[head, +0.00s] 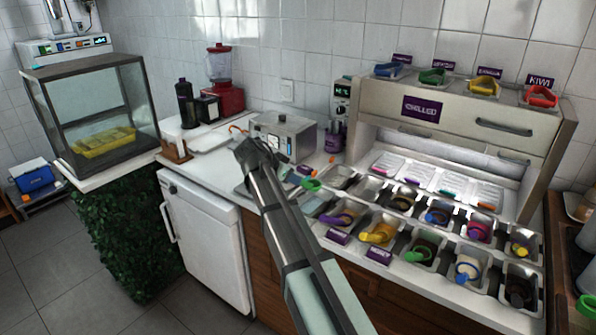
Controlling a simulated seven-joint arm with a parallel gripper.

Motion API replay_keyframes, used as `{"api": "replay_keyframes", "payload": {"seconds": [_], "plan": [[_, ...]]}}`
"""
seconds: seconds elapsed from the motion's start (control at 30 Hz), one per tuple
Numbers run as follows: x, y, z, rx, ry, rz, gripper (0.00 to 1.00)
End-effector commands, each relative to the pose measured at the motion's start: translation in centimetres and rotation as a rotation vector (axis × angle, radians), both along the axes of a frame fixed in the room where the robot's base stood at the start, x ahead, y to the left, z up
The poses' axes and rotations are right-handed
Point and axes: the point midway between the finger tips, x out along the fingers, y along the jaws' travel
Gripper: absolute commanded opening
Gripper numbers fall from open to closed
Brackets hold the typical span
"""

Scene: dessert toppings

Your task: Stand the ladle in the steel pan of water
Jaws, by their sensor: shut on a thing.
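My gripper (250,152) is at the far end of my arm, over the counter in front of the small steel machine. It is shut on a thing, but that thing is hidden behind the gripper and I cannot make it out. A green ring-like piece (311,184) lies just right of my arm. I cannot pick out the ladle for certain.
Right of my arm, topping wells with coloured scoops (381,233) fill the counter below the chilled cabinet (455,115). The steel machine (283,135) stands behind my gripper. A white board (203,136), red blender (226,95) and glass case (92,105) are to the left.

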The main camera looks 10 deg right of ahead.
Motion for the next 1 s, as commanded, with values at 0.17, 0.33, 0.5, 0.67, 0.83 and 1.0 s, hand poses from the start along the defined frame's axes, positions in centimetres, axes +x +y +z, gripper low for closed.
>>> {"api": "replay_keyframes", "payload": {"seconds": [0.17,0.33,0.5,0.67,0.83,1.0], "plan": [[-0.4,0.5,-0.1,-0.030,-0.021,0.015,0.00],[-0.4,0.5,-0.5,-0.032,-0.021,0.016,0.00],[-0.4,0.5,-1.3,-0.032,-0.019,0.015,0.00],[-0.4,0.5,-2.3,-0.031,-0.019,0.015,0.00],[-0.4,0.5,-3.6,-0.030,-0.019,0.015,0.00],[-0.4,0.5,-4.8,-0.030,-0.018,0.015,0.00]]}}
